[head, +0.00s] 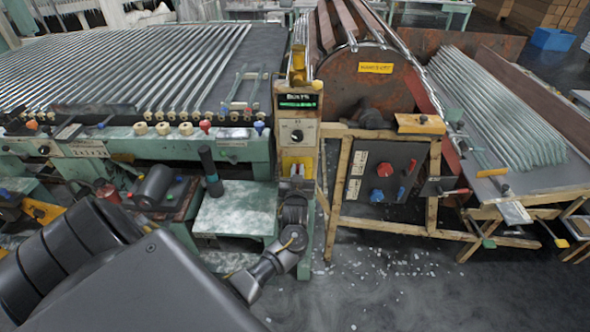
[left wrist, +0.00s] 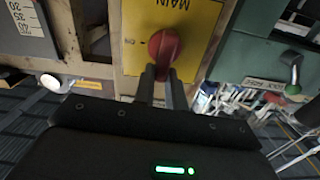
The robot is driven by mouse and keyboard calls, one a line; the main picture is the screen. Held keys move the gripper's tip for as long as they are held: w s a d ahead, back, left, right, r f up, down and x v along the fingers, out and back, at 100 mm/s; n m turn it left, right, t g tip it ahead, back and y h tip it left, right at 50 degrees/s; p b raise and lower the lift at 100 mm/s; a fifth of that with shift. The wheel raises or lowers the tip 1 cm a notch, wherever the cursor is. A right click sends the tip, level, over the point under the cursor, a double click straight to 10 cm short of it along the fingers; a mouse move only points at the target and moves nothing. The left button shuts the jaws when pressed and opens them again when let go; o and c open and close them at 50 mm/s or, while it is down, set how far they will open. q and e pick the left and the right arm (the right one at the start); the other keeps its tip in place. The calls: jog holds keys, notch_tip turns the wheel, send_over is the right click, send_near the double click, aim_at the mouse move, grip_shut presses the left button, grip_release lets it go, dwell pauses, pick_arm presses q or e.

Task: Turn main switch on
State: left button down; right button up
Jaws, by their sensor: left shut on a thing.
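The main switch is a red rotary knob (left wrist: 164,46) on a yellow plate (left wrist: 190,22) lettered MAIN, seen close up in the left wrist view. In the head view the yellow plate (head: 290,163) sits low on the narrow control column, and the knob is hidden there. My left gripper (left wrist: 163,74) is shut on the red knob, with its two dark fingers at the knob's lower part. In the head view my left gripper (head: 296,182) reaches up to the plate from below. My right gripper is in neither view.
Above the plate are a black dial (head: 297,136) and a lit green display (head: 298,101). A dark panel (head: 380,171) with red and blue knobs stands to the right. A green bench (head: 235,212) is close on the left. Open floor (head: 400,285) lies at the front right.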

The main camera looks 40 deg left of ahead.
pick_arm(q)
jog(key=m+p, duration=0.1)
jog(key=m, duration=0.1)
jog(key=m+p, duration=0.1)
jog(key=m, duration=0.1)
jog(key=shift+w+d, duration=0.2)
jog(key=shift+d, duration=0.15)
jog(key=m+p, duration=0.1)
jog(key=m, duration=0.2)
jog(key=d+f+m+p, duration=0.1)
jog(key=m, duration=0.2)
jog(key=f+m+p, duration=0.1)
jog(key=m+p, duration=0.1)
jog(key=m, duration=0.1)
jog(key=shift+w+d+f+m, duration=0.1)
jog(key=shift+w+d+m, duration=0.05)
jog(key=shift+w+m, duration=0.25)
jog(key=shift+f+m, duration=0.25)
jog(key=shift+m, duration=0.6)
jog(key=shift+f+m, duration=0.25)
jog(key=shift+m, duration=0.6)
jog(key=c, duration=1.5)
grip_release()
jog(key=shift+c, duration=0.2)
jog(key=shift+o, duration=0.5)
jog(key=shift+r, duration=0.15)
